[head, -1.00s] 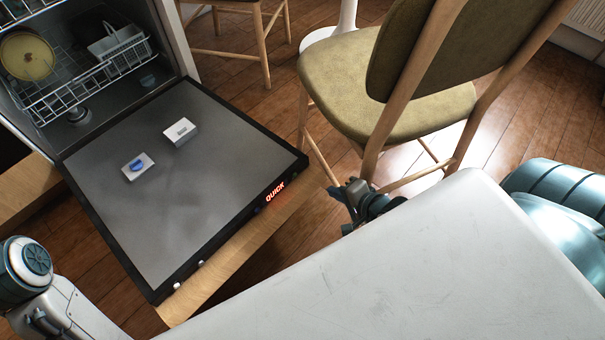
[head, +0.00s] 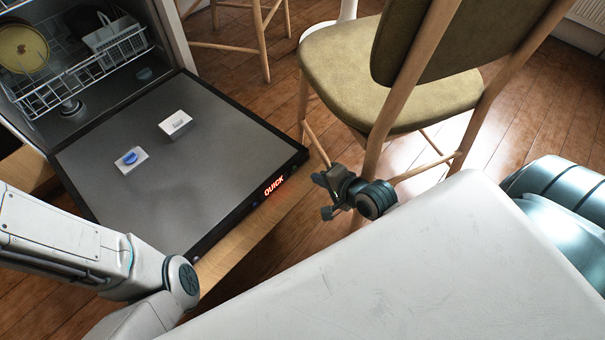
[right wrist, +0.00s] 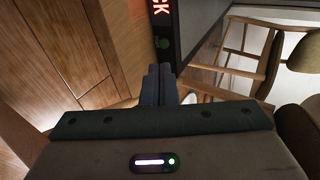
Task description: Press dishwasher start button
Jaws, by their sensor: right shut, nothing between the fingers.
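The dishwasher door (head: 205,185) is folded down open, with a red lit "QUICK" display (head: 274,185) on its edge. In the right wrist view, the end of that display (right wrist: 160,8) shows, with a small round green button (right wrist: 164,43) just past its last letter. I cannot make out this button clearly in the head view. My right gripper (head: 322,195) is beside the door's right corner, apart from it. In the right wrist view my right gripper (right wrist: 160,76) is shut and empty, its tips pointing toward the button. My left gripper is out of view.
A white tablet box with a blue mark (head: 131,160) and a white block (head: 175,123) are on the door. A rack (head: 85,75) with dishes is inside the dishwasher. A chair (head: 400,95) stands behind my right gripper. A white surface (head: 400,270) fills the front.

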